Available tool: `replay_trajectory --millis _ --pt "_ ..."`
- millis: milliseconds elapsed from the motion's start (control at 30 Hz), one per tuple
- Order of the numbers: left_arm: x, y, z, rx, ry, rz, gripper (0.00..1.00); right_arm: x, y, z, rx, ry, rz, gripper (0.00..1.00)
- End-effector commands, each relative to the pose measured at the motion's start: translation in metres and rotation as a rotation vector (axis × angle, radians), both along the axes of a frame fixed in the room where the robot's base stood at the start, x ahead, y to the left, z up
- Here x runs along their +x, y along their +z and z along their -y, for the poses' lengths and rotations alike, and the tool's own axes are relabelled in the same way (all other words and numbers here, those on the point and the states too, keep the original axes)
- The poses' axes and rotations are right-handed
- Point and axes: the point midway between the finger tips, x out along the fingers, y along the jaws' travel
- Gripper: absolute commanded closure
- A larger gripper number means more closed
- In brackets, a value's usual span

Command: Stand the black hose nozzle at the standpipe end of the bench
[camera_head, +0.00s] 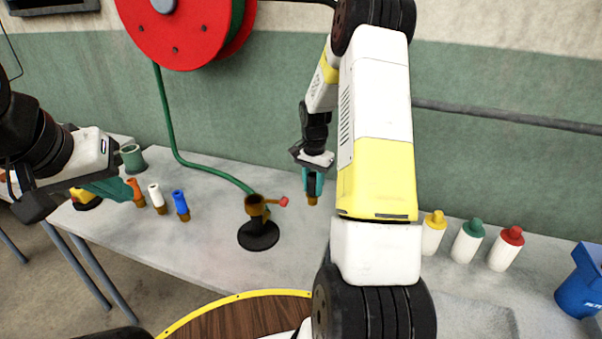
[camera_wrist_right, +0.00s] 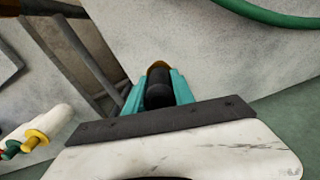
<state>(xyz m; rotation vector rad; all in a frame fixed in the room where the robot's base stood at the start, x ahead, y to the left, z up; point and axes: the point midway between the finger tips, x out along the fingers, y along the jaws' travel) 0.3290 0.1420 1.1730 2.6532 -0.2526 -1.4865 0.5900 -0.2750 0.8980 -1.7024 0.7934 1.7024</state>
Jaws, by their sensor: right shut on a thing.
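My right gripper (camera_head: 312,188) is shut on the black hose nozzle, holding it above the bench to the right of the brass standpipe (camera_head: 256,208). In the right wrist view the black nozzle (camera_wrist_right: 158,92) sits between the teal fingers, its brass end pointing away. The standpipe has a round black base and a red knob. Orange (camera_head: 135,190), white (camera_head: 156,196) and blue (camera_head: 181,203) nozzles stand in a row left of it. My left gripper (camera_head: 108,190) is beside the orange nozzle; its jaw gap is unclear.
A green hose (camera_head: 172,125) runs from the red reel (camera_head: 190,30) to the standpipe. White bottles with yellow (camera_head: 434,232), green (camera_head: 467,240) and red (camera_head: 506,248) tops and a blue container (camera_head: 580,285) stand at right. A wooden round top (camera_head: 240,318) is in front.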

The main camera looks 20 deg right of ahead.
Motion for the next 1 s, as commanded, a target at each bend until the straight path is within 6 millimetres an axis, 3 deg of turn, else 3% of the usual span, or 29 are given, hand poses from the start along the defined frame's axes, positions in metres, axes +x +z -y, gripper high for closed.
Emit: replay_trajectory --millis 200,333,533,733,1000 --pt "0.0 0.0 0.0 0.0 0.0 0.0 1.0 0.048 -0.006 0.03 0.001 -0.001 0.002 1.0" --pt "0.0 0.0 0.0 0.0 0.0 0.0 1.0 0.063 -0.007 0.04 0.0 0.001 0.001 1.0" --pt "0.0 0.0 0.0 0.0 0.0 0.0 1.0 0.068 -0.014 0.043 0.001 0.002 -0.002 1.0" --pt "0.0 0.0 0.0 0.0 0.0 0.0 1.0 0.068 -0.04 0.043 0.0 0.002 -0.001 1.0" --pt "0.0 0.0 0.0 0.0 0.0 0.0 1.0 0.069 -0.043 0.043 0.0 0.002 0.001 1.0"
